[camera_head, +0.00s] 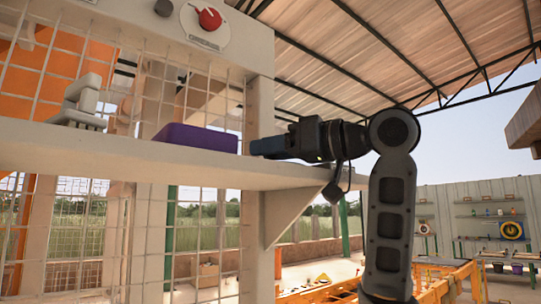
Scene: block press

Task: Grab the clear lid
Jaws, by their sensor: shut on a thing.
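My gripper (262,147) reaches in from the right at the right end of the pale shelf (130,158), with its dark fingers pointing left. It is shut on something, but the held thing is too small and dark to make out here. I cannot pick out a clear lid anywhere in this view.
A grey stepped object (80,105) stands on the shelf at left. Wire mesh (200,225) and a pale post (259,100) border the shelf. A panel with a red knob (209,19) is above. A diagonal brace (290,213) supports the shelf end.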

